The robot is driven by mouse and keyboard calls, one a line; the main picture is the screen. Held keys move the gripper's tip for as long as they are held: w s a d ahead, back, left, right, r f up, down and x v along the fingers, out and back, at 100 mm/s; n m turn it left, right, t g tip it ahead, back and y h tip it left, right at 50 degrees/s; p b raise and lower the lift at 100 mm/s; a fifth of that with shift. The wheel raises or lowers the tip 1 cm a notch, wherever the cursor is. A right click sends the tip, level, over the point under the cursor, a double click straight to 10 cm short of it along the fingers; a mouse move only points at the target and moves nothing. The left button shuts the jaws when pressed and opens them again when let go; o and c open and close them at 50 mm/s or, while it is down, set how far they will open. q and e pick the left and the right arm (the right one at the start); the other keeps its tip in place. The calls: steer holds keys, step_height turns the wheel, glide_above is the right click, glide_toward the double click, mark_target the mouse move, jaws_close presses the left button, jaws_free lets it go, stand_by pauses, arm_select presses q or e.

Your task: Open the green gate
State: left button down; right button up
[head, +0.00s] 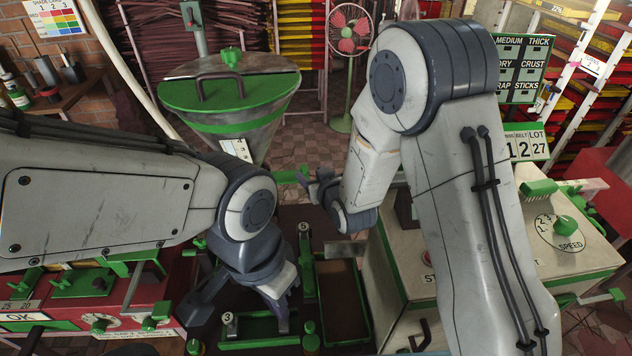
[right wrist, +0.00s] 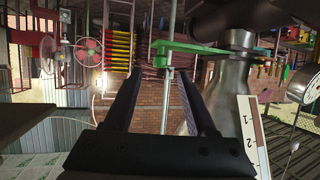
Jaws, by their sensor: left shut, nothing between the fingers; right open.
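The green gate looks like the flat green bar at the metal hopper's narrow neck (right wrist: 190,47). In the head view a green bar (head: 287,176) sticks out below the hopper cone, beside my right gripper (head: 308,178). In the right wrist view my right gripper (right wrist: 160,72) is open, its two dark fingers pointing toward the bar. The bar appears beyond the fingertips; I cannot tell if they touch. A thin upright rod shows between the fingers. My left gripper (head: 284,328) is shut and empty, low over the green-edged tray marked 3.
The green-rimmed hopper (head: 230,95) stands at upper centre. A cream machine with a speed dial (head: 562,232) is on the right. A red machine with green levers (head: 95,320) is at lower left. A brown tray (head: 343,300) lies between. A fan (head: 350,32) stands behind.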

steer(key=shift+v, duration=1.95)
steer(key=s+d+r+n+g+h, duration=0.1)
steer(key=s+g, duration=0.5)
steer(key=s, duration=0.9)
steer(key=s+d+r+n+g+h, duration=0.2)
steer(key=s+g, duration=0.4)
steer(key=s, duration=1)
steer(key=shift+r+g+h, duration=0.3)
steer(key=shift+r+g, duration=0.1)
steer(key=shift+r, duration=0.05)
steer(key=shift+s, duration=0.15)
